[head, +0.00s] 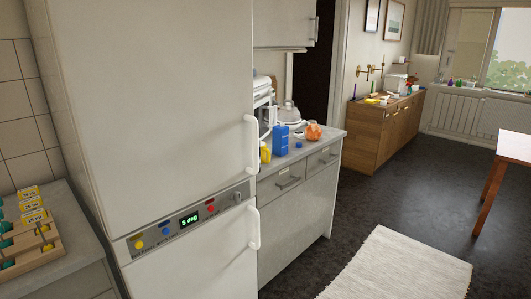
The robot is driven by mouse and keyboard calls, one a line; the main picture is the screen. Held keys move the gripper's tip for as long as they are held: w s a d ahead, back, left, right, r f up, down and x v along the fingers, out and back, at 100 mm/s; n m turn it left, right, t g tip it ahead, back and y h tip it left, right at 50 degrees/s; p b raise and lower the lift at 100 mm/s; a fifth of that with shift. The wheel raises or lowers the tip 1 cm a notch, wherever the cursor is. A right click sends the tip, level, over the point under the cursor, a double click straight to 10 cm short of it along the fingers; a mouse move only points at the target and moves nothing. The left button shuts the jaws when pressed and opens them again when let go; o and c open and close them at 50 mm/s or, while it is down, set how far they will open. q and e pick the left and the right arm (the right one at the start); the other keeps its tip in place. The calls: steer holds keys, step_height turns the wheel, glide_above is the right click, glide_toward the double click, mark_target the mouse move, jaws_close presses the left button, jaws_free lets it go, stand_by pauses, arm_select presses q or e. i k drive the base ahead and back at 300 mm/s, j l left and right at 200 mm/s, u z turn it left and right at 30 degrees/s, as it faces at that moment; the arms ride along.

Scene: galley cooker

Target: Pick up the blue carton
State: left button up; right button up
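A blue carton (280,141) stands upright on the light grey worktop (319,146), just past the right side of the tall fridge. A yellow item (265,152) is close to its left, and an orange item (314,131) is to its right. A small blue object (298,145) lies in front of it, nearer the worktop's edge. Neither of my grippers is in view.
The fridge (150,100) with two handles fills the left foreground. A wooden rack (35,238) is at far left. A white rug (400,268) lies on the dark floor. A wooden sideboard (380,140) and table (515,146) stand farther right. Floor between is clear.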

mark_target(280, 132)
steer(key=i+l+u, duration=0.5)
steer(key=i+l, duration=0.65)
steer(key=l, duration=0.15)
